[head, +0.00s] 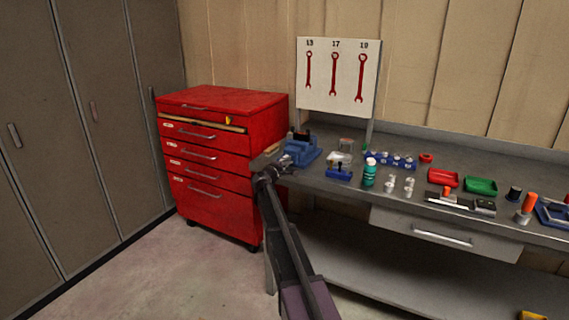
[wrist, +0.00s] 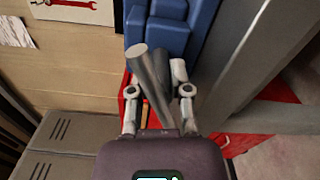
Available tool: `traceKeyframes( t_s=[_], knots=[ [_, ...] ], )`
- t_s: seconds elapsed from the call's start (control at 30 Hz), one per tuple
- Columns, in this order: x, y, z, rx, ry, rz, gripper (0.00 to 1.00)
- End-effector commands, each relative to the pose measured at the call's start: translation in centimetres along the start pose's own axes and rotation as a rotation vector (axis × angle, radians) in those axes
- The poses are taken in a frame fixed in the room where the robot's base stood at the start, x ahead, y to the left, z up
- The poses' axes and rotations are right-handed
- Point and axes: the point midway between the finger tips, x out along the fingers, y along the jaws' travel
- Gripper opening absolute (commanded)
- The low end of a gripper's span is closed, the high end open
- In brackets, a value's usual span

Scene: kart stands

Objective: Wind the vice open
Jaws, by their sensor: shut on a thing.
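The blue vice (head: 303,151) is mounted at the left end of the grey workbench. It also fills the top middle of the wrist view (wrist: 183,28). My gripper (head: 275,166) is at the front of the vice. In the wrist view my gripper (wrist: 158,92) has its fingers on both sides of grey metal bars, the vice handle (wrist: 143,65), and is shut on it. The handle lies tilted between the fingers and its near end is hidden by my gripper. How far the vice jaws stand apart cannot be told.
A red tool cabinet (head: 215,165) stands close left of the bench. A wrench board (head: 336,75) stands behind.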

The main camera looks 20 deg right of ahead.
Motion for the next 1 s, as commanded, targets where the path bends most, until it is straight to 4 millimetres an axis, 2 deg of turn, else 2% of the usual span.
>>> traceKeyframes(
  t_s=[0.3, 0.5, 1.0],
  knots=[
    [0.18, -0.03, 0.25, 0.264, -0.006, 0.000, 0.00],
    [0.19, -0.03, 0.26, 0.368, -0.006, 0.000, 0.00],
    [0.18, -0.03, 0.27, 0.422, -0.007, 0.000, 0.00]
  ],
)
